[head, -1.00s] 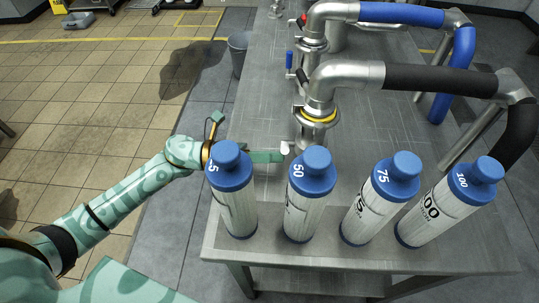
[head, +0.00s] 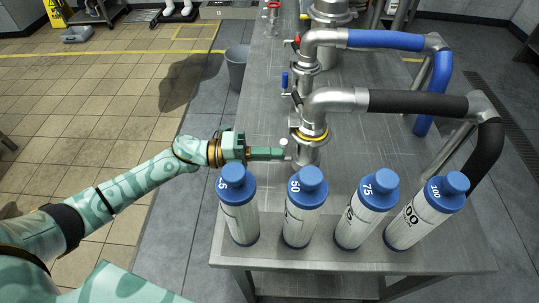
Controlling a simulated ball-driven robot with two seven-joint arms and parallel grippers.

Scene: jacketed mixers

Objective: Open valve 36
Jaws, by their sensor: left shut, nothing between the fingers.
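My left gripper (head: 282,153) reaches in from the left above the steel table, behind the front bottles. It is shut and empty. Its tips are at the lower left of the steel pipe fitting with a yellow ring (head: 312,134), close to a small pale knob (head: 284,143). I cannot tell whether they touch it. A blue valve handle (head: 284,81) stands upright on the fitting behind, and a red one (head: 297,40) is near the blue-hosed pipe. No number 36 is readable on any valve. My right gripper is not in view.
Several blue-capped bottles, including one marked 50 (head: 304,208) and one marked 100 (head: 427,213), stand along the front of the steel table (head: 400,262). A black hose (head: 418,104) and a blue hose (head: 385,40) run right. A grey bin (head: 237,67) stands on the floor at left.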

